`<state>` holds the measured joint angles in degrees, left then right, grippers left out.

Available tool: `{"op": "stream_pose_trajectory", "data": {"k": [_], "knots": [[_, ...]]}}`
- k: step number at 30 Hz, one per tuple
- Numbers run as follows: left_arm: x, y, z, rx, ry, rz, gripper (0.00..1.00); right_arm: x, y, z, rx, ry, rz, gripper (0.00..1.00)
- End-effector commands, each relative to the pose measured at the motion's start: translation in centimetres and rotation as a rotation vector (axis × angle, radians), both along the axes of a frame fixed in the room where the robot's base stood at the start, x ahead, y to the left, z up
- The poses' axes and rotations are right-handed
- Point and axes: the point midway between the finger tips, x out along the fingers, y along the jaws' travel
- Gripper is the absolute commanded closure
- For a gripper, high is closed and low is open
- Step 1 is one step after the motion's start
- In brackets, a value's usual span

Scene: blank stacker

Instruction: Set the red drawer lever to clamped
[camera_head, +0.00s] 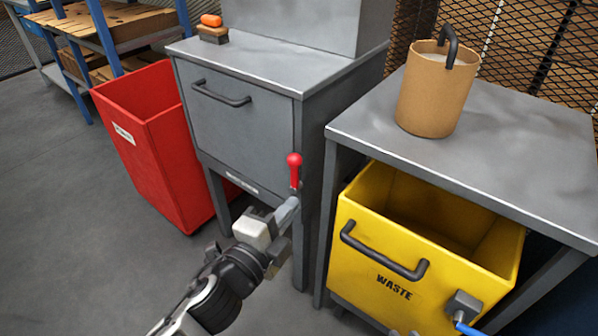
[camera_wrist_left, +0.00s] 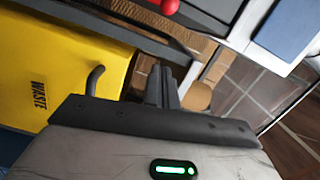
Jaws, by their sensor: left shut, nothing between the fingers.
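The red drawer lever (camera_head: 295,170) has a round knob on top and stands upright at the right front edge of the grey cabinet's drawer (camera_head: 240,130). My left gripper (camera_head: 288,210) is shut and empty, its fingertips just below the lever. I cannot tell whether they touch it. In the left wrist view the closed fingers (camera_wrist_left: 161,86) point up the picture, and the red knob (camera_wrist_left: 166,6) shows at the top edge, beyond them. My right gripper is not in view.
A yellow waste bin (camera_head: 390,260) stands under the grey table (camera_head: 480,150) at the right, with a brown container (camera_head: 435,95) on top. A red bin (camera_head: 165,150) stands left of the cabinet. Floor is clear at front left.

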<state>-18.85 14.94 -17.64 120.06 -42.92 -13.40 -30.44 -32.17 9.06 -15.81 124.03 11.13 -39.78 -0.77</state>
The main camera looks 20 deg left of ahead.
Motion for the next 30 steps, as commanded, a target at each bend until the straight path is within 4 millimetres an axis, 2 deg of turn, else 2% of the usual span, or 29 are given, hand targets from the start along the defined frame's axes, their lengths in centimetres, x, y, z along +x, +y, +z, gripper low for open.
{"op": "stream_pose_trajectory", "data": {"k": [5, 15, 22, 30], "knots": [[2.6, -0.5, 0.1, 0.001, -0.003, -0.001, 1.00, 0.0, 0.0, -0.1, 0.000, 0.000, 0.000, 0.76], [9.6, -2.1, -0.2, 0.001, -0.002, 0.001, 1.00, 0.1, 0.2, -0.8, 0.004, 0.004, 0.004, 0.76], [10.8, 0.8, -0.9, 0.004, 0.002, 0.000, 1.00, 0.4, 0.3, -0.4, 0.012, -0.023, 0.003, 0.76], [11.1, 1.5, -0.9, -0.001, 0.001, -0.001, 1.00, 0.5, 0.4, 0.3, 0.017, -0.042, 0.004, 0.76]]}}
